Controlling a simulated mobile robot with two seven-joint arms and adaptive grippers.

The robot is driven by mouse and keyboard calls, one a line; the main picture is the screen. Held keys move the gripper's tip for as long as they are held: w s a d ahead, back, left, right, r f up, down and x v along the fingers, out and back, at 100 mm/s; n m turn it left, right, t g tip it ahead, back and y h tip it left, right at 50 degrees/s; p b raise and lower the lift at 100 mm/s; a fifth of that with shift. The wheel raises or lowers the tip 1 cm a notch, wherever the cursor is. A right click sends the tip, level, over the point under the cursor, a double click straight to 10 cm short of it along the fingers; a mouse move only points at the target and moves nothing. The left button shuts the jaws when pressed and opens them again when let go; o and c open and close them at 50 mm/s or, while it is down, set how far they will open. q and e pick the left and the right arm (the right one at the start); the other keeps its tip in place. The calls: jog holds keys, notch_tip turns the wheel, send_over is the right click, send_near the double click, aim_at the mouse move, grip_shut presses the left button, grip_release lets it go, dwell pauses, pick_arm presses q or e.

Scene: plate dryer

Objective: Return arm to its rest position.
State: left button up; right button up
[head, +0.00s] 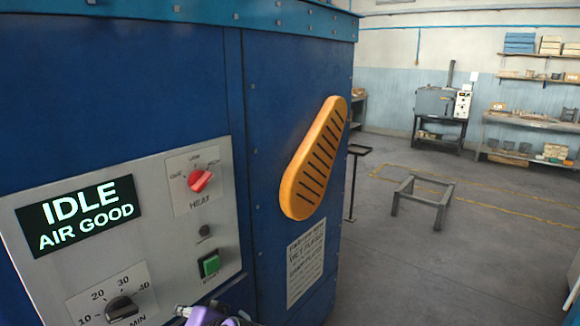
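A purple and grey part of my gripper (212,316) shows at the bottom edge, left of the middle. It looks like my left gripper, and most of it is cut off. Its fingers cannot be made out, and I see nothing held in it. It appears in front of the lower part of the blue dryer's control panel (222,240), close to the minutes dial (121,308). I cannot tell whether it touches the panel. My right gripper is not in view.
The blue dryer cabinet (130,80) fills the left, with a red heat knob (200,181), a green button (210,265) and an orange slotted paddle (315,160). Its display (82,215) reads "IDLE AIR GOOD". A low metal stand (423,203) sits on open floor at right.

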pick_arm(q)
jog(key=s+a+f+g+h, duration=0.2)
jog(key=s+a+f+h, duration=0.1)
jog(key=s+f, duration=0.7)
jog(key=s+d+f+g+h, duration=0.1)
jog(key=s+d+f+h, duration=0.15)
jog(key=s, duration=0.95)
jog(key=s+d+f+g+h, duration=0.1)
jog(key=s+g+h, duration=0.15)
jog(key=s, duration=0.95)
jog(key=w+d+f+t, duration=0.2)
jog(key=w+f+t, duration=0.1)
jog(key=f, duration=0.3)
jog(key=w+d+f+t+h, duration=0.1)
jog(key=w+d+f+t, duration=0.1)
jog(key=w+f+t, duration=0.2)
notch_tip(320, 180, down, 2)
jog(key=shift+w+d+f, duration=0.15)
jog(key=shift+d+f, duration=0.05)
jog(key=shift+d, duration=0.05)
jog(key=shift+t, duration=0.25)
